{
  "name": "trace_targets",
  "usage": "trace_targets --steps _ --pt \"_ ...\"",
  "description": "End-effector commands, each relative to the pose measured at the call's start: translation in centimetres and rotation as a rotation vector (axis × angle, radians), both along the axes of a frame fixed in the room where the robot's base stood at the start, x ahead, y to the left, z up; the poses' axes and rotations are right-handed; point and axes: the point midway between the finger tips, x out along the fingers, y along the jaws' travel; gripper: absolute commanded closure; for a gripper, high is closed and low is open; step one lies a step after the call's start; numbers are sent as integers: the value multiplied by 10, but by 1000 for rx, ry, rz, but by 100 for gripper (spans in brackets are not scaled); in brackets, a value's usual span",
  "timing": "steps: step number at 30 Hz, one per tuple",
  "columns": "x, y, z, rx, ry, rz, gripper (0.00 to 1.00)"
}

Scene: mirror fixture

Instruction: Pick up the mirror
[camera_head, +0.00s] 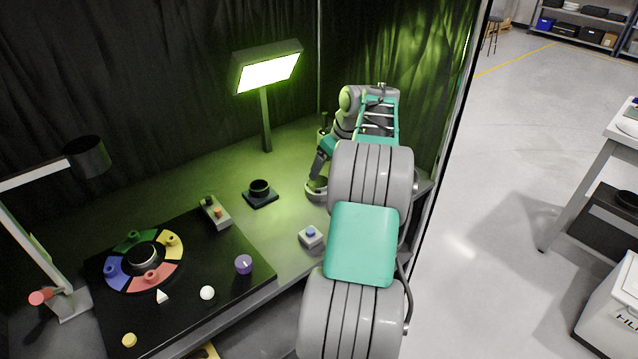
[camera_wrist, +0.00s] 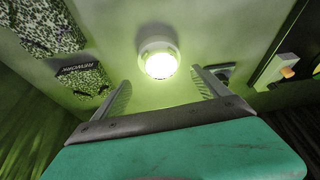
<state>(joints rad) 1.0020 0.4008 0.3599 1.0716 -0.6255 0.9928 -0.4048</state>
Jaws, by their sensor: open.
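The mirror appears to be the round grey piece (camera_head: 316,190) on the bench, partly hidden by my arm in the head view. In the wrist view a round, pale-rimmed piece with a bright glowing face, seemingly the same mirror (camera_wrist: 146,46), lies just beyond and between my fingertips. My gripper (camera_head: 318,170) points down over it in the head view. In the wrist view my gripper (camera_wrist: 161,78) has its two fingers spread apart with nothing held between them. Whether a finger touches the mirror cannot be told.
A lit lamp panel (camera_head: 268,72) stands behind on a post. A black round holder (camera_head: 260,193) sits left of the mirror. A small box with a blue button (camera_head: 311,237) lies nearer. A black board (camera_head: 215,262) with coloured segments fills the left.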

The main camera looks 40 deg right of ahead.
Motion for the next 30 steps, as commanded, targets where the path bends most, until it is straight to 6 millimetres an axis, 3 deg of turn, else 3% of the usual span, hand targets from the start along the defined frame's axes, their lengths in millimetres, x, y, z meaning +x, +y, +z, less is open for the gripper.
trace_targets --steps 12,19,30 --pt "25 2 -59 2 2 1 15" --pt "26 1 -64 -1 1 0 15" --pt "26 1 -63 -1 1 0 44"
